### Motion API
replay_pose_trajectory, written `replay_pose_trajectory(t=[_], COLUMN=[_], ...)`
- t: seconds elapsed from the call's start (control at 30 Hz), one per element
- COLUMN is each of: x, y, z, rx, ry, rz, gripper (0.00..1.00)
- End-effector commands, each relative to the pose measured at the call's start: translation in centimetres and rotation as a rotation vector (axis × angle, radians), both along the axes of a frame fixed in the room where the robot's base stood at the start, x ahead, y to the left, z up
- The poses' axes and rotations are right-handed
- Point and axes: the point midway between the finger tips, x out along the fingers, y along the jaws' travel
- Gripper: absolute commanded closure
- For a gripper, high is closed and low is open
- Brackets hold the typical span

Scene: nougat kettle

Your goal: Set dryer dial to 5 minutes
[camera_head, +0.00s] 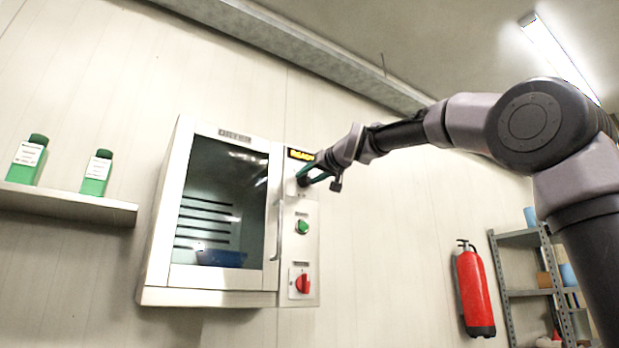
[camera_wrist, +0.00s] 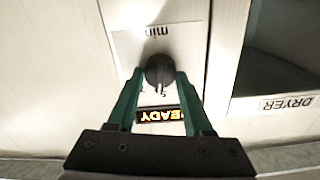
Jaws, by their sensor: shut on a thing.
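The dryer (camera_head: 160,262) hangs on the wall with its glass door closed. Its control panel is on the right side, with a lit display (camera_head: 300,155) reading READY. In the wrist view the display (camera_wrist: 160,115) appears upside down. My gripper (camera_head: 303,181) is at the upper part of the panel, just below the display. In the wrist view its green fingers are shut on the round black dial (camera_wrist: 159,70), one on each side. The label "min" and a digit that looks like 5 show beside the dial.
A green knob (camera_head: 302,227) and a red switch (camera_head: 302,284) sit lower on the panel. The vertical door handle (camera_head: 279,230) is just left of them. A blue tray (camera_head: 222,258) is inside the dryer. A shelf (camera_head: 65,203) holds green bottles at left. A fire extinguisher (camera_head: 474,290) hangs at right.

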Motion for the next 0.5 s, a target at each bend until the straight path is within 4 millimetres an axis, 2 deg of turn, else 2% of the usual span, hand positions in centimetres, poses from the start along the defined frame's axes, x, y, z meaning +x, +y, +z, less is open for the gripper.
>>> replay_pose_trajectory(t=[0.5], x=[-0.04], y=[0.06], z=[-0.03], rx=[-0.157], ry=[-0.105], rz=[0.000], gripper=[1.00])
